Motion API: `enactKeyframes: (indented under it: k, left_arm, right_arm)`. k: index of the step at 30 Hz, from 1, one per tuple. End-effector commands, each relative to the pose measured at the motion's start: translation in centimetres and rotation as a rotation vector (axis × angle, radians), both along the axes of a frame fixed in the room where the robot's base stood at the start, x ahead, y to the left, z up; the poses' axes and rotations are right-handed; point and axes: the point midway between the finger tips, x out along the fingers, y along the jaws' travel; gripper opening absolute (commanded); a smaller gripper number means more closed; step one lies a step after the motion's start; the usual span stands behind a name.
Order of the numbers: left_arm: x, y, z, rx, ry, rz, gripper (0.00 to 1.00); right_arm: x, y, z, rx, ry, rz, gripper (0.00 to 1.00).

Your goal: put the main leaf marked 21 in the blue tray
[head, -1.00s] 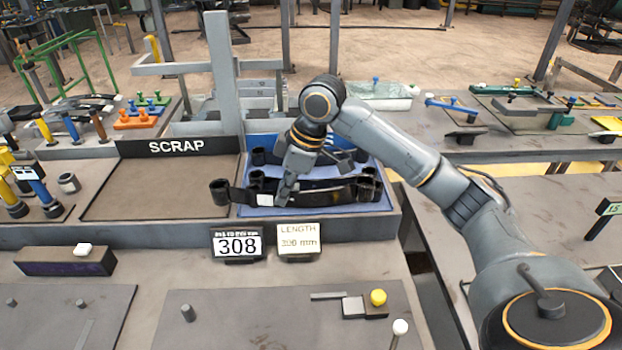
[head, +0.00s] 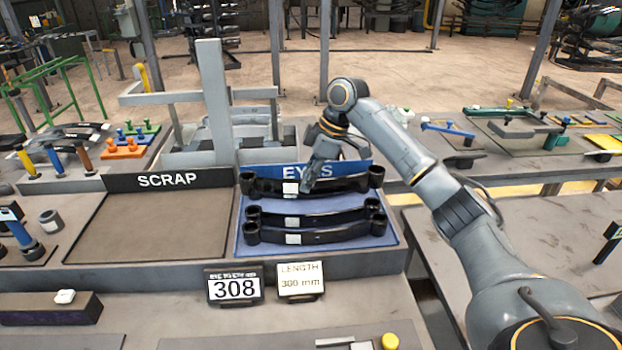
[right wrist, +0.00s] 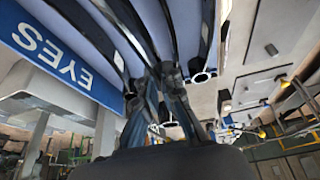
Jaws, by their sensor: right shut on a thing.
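My right gripper (head: 312,182) is shut on a dark leaf with an eye at each end (head: 345,185), at the back of the blue tray (head: 300,248) marked EYES. I cannot tell whether this leaf rests on the tray or hangs just above it. Its white tag (head: 291,188) is too small to read. Two more dark leaves lie in the tray in front of it, a middle one (head: 335,219) and a front one (head: 335,236). In the right wrist view the gripper fingers (right wrist: 165,75) are close together among dark leaves. My left gripper is not in view.
The SCRAP bay (head: 145,225) left of the tray is empty. A sign reading 308 (head: 234,288) and a sign reading LENGTH 300 mm (head: 301,282) stand in front. A grey upright post (head: 212,95) rises behind. Coloured tools lie on the left bench.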

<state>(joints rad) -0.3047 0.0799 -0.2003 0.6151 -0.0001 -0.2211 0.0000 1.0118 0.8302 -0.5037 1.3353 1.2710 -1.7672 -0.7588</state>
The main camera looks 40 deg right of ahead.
Motion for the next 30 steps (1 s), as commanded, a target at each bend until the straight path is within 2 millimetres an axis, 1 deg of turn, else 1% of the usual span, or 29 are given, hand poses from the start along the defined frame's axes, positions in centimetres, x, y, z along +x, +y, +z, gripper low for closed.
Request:
enactKeyframes:
  k: [1, 6, 9, 17, 19, 24, 30]
  left_arm:
    - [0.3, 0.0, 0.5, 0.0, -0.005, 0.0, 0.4]
    - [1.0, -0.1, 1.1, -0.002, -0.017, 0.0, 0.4]
    - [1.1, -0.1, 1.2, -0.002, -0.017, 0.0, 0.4]
    - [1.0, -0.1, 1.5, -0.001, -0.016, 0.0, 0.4]
    - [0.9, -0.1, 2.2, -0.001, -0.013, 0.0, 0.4]
    - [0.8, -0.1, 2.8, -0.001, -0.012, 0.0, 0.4]
    - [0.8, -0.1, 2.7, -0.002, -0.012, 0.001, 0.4]
  right_arm:
    - [0.6, -0.2, -0.6, 0.003, 0.001, -0.001, 0.0]
    - [2.4, -1.1, -3.1, 0.002, -0.001, 0.0, 0.0]
    - [3.0, -1.4, -3.8, 0.002, -0.003, 0.001, 0.0]
    - [3.9, -1.9, -5.1, 0.001, -0.002, 0.0, 0.0]
    - [3.7, -1.9, -6.0, 0.0, 0.001, 0.0, 0.0]
    - [3.7, -1.8, -7.7, 0.0, -0.002, 0.001, 0.0]
    - [3.7, -1.8, -8.0, 0.0, -0.004, 0.001, 0.0]
